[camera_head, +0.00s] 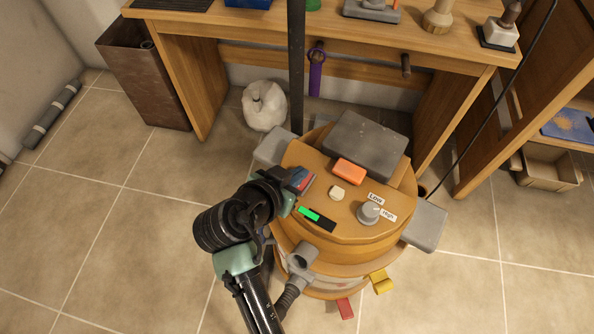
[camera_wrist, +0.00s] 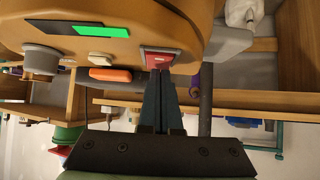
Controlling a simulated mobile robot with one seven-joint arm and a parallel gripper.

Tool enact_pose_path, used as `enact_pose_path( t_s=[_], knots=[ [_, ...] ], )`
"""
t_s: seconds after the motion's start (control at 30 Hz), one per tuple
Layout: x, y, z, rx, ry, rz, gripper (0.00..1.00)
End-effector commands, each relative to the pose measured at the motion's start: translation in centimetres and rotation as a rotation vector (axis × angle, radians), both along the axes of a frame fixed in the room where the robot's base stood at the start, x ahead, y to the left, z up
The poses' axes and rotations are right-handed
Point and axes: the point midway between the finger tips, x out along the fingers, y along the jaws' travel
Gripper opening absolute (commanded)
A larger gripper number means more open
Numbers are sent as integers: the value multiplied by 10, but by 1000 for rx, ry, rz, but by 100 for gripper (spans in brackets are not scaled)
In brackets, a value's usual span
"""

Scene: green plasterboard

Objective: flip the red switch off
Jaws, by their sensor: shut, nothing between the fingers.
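In the head view only a small part of the switch (camera_head: 308,184) shows beside my gripper (camera_head: 297,177). In the wrist view my gripper (camera_wrist: 160,77) has its dark fingers together and empty, with the tips right at the switch's edge. I cannot tell whether they touch it. The fingers hide part of the switch, and which way it is tipped is unclear.
The panel also has a green-lit display (camera_head: 309,213), a pale button (camera_head: 337,193), an orange block (camera_head: 349,171) and a grey knob (camera_head: 368,213) with labels. A dark vertical post (camera_head: 297,70) stands behind the machine. A wooden workbench (camera_head: 330,35) is at the back.

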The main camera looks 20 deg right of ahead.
Motion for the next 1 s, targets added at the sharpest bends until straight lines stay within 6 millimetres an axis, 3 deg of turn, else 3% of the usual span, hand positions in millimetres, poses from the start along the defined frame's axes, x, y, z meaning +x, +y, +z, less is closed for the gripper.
enact_pose_path(
  t_s=[1.0],
  knots=[
    [10,-14,3,4,3,-1,0]
  ],
)
